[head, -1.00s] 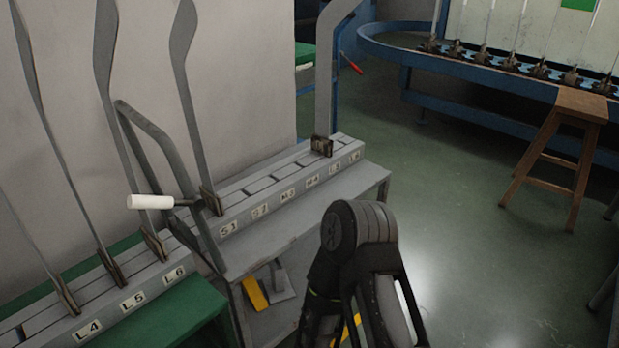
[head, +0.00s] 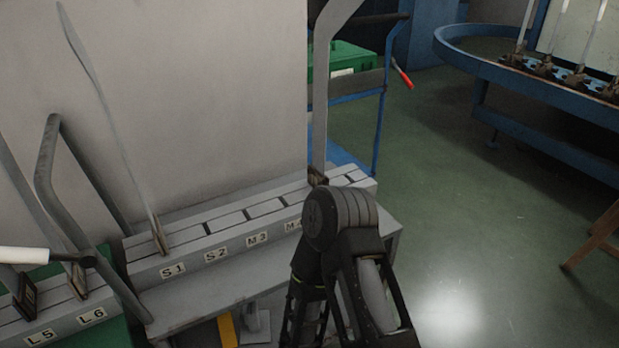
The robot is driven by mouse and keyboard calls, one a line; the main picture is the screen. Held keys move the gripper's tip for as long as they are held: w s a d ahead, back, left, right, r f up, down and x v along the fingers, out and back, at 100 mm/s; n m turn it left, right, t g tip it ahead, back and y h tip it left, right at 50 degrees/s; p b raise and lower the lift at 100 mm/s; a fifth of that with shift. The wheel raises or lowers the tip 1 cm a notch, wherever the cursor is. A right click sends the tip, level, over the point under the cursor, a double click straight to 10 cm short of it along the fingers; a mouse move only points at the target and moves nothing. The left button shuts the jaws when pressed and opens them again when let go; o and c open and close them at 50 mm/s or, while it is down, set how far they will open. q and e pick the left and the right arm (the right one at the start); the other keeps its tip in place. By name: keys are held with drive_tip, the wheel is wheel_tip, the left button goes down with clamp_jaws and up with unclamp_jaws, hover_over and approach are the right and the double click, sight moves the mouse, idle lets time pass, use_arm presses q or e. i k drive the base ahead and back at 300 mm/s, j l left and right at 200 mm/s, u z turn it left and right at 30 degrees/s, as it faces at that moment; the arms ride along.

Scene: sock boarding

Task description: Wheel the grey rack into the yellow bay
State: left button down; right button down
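The grey rack (head: 205,283) stands at the lower left to centre. Its top block has slots labelled S1, S2, M3 and M4, and the labels further right are covered by my dark arm link. One thin grey board (head: 105,105) stands upright in the S1 slot and another board (head: 321,95) stands near the far right end. A bent grey tube handle (head: 45,170) rises at the rack's left end, beside a white grip (head: 22,255) on a short dark rod. My dark arm link is in front of the rack; neither gripper's fingers show. No yellow bay is recognisable.
A green rack (head: 112,332) with slots L5 and L6 adjoins at the left. A pale wall panel (head: 190,110) stands behind. A blue-framed cart (head: 378,125) with a red grip is beyond. A blue curved rail (head: 550,105) and wooden stool (head: 597,238) are right. Green floor between is clear.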

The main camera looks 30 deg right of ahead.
sight(230, 251)
drive_tip(key=l+u, duration=0.15)
drive_tip(key=l, duration=0.3)
drive_tip(key=l+u, duration=0.2)
drive_tip(key=l, duration=0.25)
drive_tip(key=k+l+u, duration=0.15)
drive_tip(key=l, duration=0.3)
drive_tip(key=l+u, duration=0.2)
drive_tip(key=l, duration=0.25)
drive_tip(key=k+l+u, duration=0.15)
drive_tip(key=l, duration=0.25)
drive_tip(key=k+l+u, duration=0.2)
drive_tip(key=l, duration=0.2)
drive_tip(key=k+l+u, duration=0.15)
drive_tip(key=l, duration=0.25)
drive_tip(key=l+u, duration=0.2)
drive_tip(key=l, duration=0.25)
drive_tip(key=k+l+u, duration=0.2)
drive_tip(key=l, duration=0.25)
drive_tip(key=l+u, duration=0.15)
drive_tip(key=l, duration=0.3)
drive_tip(key=k+l+u, duration=0.2)
drive_tip(key=l, duration=0.2)
drive_tip(key=k+l+u, duration=0.2)
drive_tip(key=l, duration=0.2)
drive_tip(key=k+l+u, duration=0.2)
drive_tip(key=l, duration=0.15)
drive_tip(key=i, duration=0.1)
